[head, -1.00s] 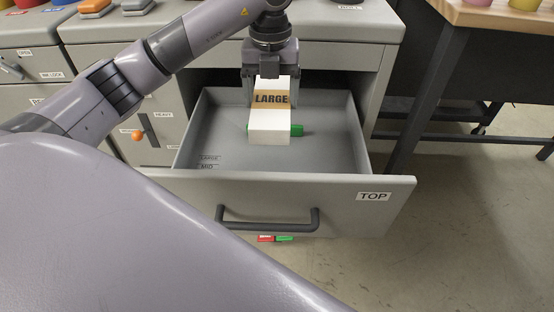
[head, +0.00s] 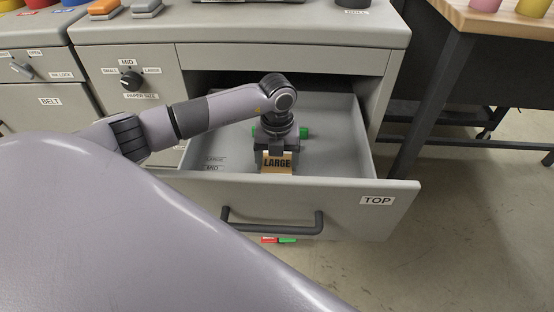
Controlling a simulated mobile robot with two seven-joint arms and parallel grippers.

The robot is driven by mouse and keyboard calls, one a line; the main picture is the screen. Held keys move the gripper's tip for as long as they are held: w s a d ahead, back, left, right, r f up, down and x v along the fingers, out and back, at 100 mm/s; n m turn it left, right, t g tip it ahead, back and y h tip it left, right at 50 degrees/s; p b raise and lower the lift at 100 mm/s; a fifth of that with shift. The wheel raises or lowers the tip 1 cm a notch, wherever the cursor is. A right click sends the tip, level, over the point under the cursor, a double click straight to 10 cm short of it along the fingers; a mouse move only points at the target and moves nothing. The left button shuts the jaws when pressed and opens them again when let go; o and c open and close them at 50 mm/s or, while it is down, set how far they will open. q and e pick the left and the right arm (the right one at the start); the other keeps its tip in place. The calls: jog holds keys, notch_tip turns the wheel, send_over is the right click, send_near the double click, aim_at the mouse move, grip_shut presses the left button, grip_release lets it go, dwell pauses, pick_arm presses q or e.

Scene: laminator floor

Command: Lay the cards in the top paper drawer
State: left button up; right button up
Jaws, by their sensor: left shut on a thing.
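The top paper drawer (head: 340,196) is pulled open and bears a TOP label. My left gripper (head: 277,150) is down inside the drawer and shut on the pack of cards (head: 277,165), which has a tan band reading LARGE. The arm and gripper hide much of the pack, and I cannot tell whether it touches the drawer floor. Green pieces (head: 303,132) show on both sides of the gripper in the drawer. LARGE and MID marks lie on the drawer floor at left, partly hidden by the front. My right gripper is not in view.
A cabinet top (head: 240,28) runs behind the drawer. A paper size knob (head: 131,80) is on the cabinet front at left. A wooden table (head: 500,20) with cups stands at right. Red and green pieces (head: 278,240) show below the drawer handle (head: 272,224). The floor at right is clear.

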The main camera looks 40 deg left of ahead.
aim_at(277, 163)
pick_arm(q)
jog(key=shift+f, duration=0.2)
jog(key=shift+f, duration=0.1)
jog(key=o, duration=1.4)
jog(key=shift+r, duration=0.55)
notch_tip(277, 163, up, 11)
jog(key=shift+r+b, duration=0.1)
jog(key=shift+b, duration=0.35)
